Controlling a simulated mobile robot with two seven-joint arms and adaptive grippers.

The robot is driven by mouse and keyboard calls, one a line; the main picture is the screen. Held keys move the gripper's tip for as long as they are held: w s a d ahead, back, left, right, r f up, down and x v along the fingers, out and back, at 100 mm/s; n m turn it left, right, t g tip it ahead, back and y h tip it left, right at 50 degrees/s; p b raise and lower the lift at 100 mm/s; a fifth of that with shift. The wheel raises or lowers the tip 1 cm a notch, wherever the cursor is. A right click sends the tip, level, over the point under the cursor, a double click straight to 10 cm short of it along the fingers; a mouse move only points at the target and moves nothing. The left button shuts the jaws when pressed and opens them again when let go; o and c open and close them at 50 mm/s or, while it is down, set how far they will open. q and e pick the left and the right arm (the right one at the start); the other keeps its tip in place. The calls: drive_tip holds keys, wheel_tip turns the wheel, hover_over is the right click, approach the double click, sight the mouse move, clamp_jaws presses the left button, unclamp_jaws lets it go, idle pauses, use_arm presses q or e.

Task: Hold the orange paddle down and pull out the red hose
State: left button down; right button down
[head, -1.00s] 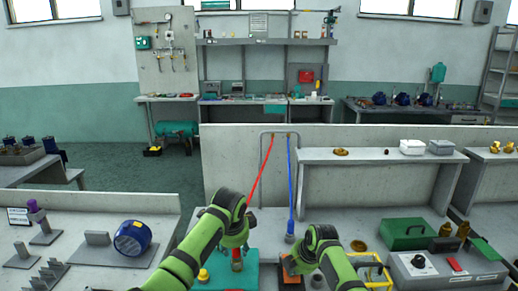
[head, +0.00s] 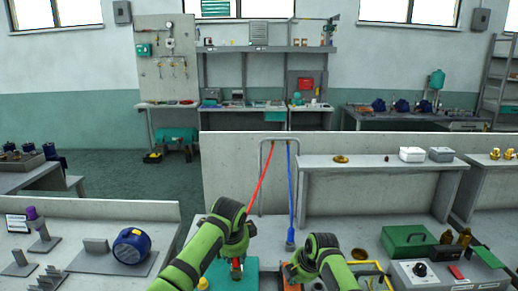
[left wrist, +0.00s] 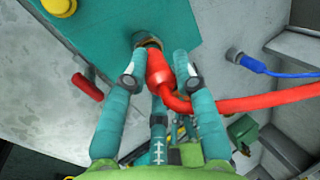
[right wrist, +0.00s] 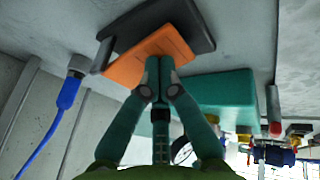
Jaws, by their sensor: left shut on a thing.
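The red hose (head: 262,182) runs down from the bent pipe frame to the teal block (head: 248,281). In the left wrist view its thick red end (left wrist: 158,68) sits against a brass fitting (left wrist: 150,42) on the block. I cannot tell how deep it sits. My left gripper (left wrist: 160,66) is shut on this red end, one finger on each side. The orange paddle (right wrist: 140,62) sticks out from a dark base in the right wrist view. My right gripper (right wrist: 158,62) is shut, fingertips together at the paddle, with nothing between them. Its fingers overlap the paddle's edge; contact looks likely.
A blue hose (head: 290,185) hangs beside the red one and ends in a grey fitting. A yellow knob (left wrist: 60,6) stands on the teal block. A green box (head: 408,240) and a grey control box (head: 445,272) stand to the right.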

use_arm(q)
drive_tip(key=shift+s+f, duration=0.15)
drive_tip(key=shift+f, duration=0.1)
use_arm(e)
drive_tip(key=shift+f, duration=0.1)
